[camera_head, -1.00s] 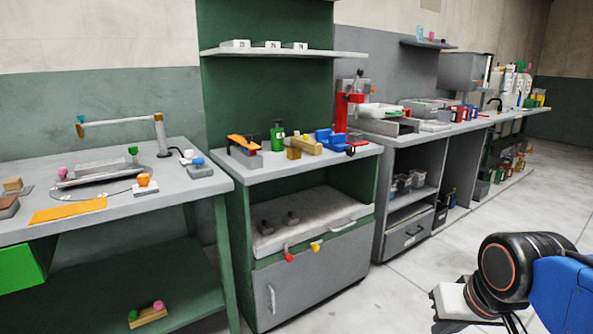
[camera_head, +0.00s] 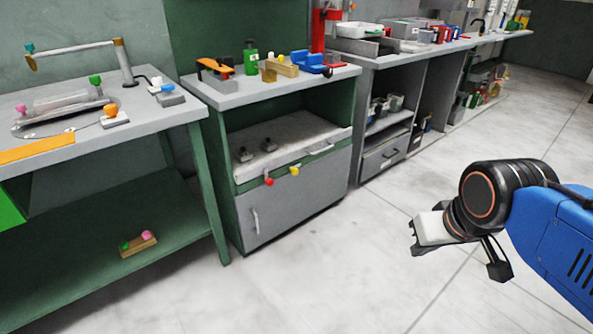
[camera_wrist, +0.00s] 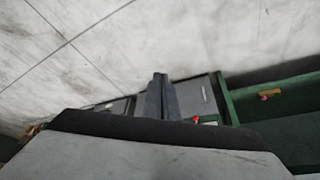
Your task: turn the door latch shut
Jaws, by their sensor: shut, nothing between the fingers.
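The grey cabinet door (camera_head: 295,200) is on the front of the green workbench, left of centre in the head view, with a vertical handle (camera_head: 255,220). A red-ended lever (camera_head: 268,181) and a yellow-ended one (camera_head: 294,171) sit along its top edge; I cannot tell which is the latch or how far it is turned. The door looks closed. In the wrist view the door (camera_wrist: 205,95) and a red end (camera_wrist: 196,119) show just right of my gripper (camera_wrist: 160,77). My gripper is shut and empty, well away from the door, over the floor.
A recess with a pale tray (camera_head: 290,140) and dark knobs lies above the door. A green table (camera_head: 190,230) stands to the left, with a wooden block (camera_head: 138,245) on its low shelf. Open floor (camera_head: 340,270) lies in front.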

